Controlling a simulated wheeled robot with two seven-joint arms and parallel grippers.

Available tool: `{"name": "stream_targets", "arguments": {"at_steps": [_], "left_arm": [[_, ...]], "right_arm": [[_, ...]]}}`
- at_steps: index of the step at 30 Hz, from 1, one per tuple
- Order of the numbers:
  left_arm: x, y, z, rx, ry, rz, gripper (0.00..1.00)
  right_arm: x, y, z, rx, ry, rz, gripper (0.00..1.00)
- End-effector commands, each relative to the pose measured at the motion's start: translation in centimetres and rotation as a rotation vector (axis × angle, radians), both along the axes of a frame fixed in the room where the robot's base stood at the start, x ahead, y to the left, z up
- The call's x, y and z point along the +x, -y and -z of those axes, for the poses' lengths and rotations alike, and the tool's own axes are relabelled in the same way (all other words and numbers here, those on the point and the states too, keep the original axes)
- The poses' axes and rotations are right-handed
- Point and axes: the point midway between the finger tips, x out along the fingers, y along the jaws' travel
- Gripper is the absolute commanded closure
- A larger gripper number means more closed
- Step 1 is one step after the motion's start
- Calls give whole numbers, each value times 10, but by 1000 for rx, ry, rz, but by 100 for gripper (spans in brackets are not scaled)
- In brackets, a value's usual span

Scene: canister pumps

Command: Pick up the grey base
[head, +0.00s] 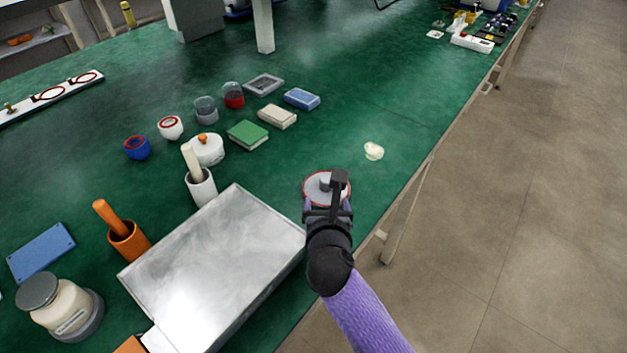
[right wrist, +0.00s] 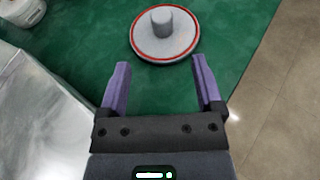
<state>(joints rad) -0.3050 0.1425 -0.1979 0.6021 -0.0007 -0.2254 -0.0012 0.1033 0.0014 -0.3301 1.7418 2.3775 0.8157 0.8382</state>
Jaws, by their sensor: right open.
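A round grey base (head: 313,185) with a red ring and a short grey post lies flat on the green table near its right edge. In the right wrist view the grey base (right wrist: 150,46) is whole and shows just beyond the fingertips. My right gripper (right wrist: 160,76) is open and empty, its two purple fingers apart, with only green table between them. In the head view my right gripper (head: 328,204) partly covers the base's near side. I cannot tell the exact height of the fingers over the table. My left gripper is not in view.
A large metal box (head: 225,255) stands left of my right gripper. A small cream piece (head: 374,151) lies beyond the base to the right. A white lidded pot (head: 206,150), a green block (head: 248,135) and other items stand further left. The table edge is close on the right.

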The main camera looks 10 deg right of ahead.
Motion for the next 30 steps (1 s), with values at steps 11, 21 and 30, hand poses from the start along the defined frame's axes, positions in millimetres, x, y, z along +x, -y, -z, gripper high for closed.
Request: {"name": "stream_targets", "arguments": {"at_steps": [11,21,30], "left_arm": [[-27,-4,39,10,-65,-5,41],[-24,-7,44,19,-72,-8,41],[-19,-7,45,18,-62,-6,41]], "right_arm": [[65,18,35,-5,-1,2,16],[82,22,35,-2,0,0,16],[81,22,35,-2,0,0,77]]}}
